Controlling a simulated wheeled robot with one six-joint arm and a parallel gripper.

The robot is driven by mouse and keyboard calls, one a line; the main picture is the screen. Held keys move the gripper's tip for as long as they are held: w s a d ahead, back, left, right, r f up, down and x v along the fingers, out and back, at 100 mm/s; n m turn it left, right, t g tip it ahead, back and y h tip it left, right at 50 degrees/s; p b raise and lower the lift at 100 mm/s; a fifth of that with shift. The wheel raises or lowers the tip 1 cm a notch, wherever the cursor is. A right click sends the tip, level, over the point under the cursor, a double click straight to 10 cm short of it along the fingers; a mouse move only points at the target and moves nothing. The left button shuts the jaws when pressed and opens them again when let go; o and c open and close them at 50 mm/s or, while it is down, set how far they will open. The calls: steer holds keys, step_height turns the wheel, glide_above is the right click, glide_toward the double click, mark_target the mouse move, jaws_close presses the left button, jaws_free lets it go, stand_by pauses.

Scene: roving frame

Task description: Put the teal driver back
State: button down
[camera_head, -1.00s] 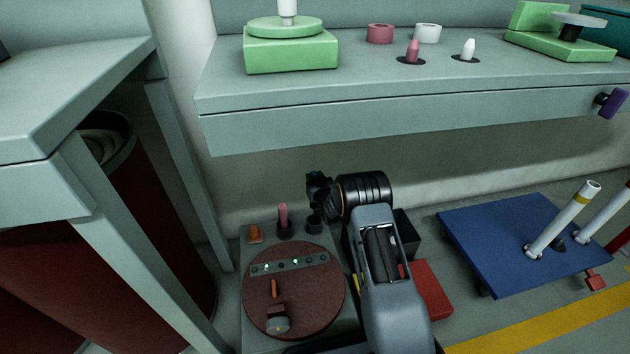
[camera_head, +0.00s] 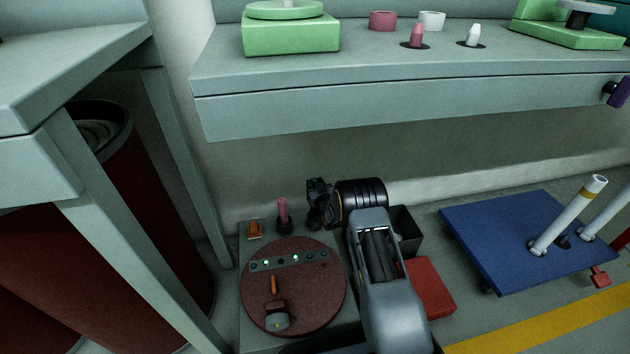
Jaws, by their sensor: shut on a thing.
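My gripper (camera_head: 319,197) is low under the bench, at the back of the grey stand (camera_head: 243,295). It is shut, seen from behind and above, just over a small dark round holder (camera_head: 314,222). The teal driver is mostly hidden by the dark jaws, and I cannot make out its shape or whether its tip is inside the holder. Left of my gripper, a pink driver (camera_head: 283,210) stands upright in a similar dark holder (camera_head: 284,228).
The stand bears a brown round plate (camera_head: 310,305) with a strip of small holes (camera_head: 289,261) and an orange block (camera_head: 255,229). A black bin (camera_head: 405,231) and red box (camera_head: 431,288) lie right. The bench (camera_head: 400,103) overhangs behind; a dark red drum (camera_head: 130,200) stands left.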

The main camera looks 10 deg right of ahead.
steer(key=shift+f, duration=3.35)
steer(key=c, duration=0.6)
jaws_free()
steer(key=shift+f, duration=0.1)
steer(key=shift+c, duration=0.2)
steer(key=shift+s, duration=0.1)
steer(key=s+d+p, duration=0.1)
steer(key=s+p, duration=0.4)
steer(key=s, duration=0.8)
steer(key=shift+s+d+p, duration=0.3)
steer(key=shift+d+p, duration=0.1)
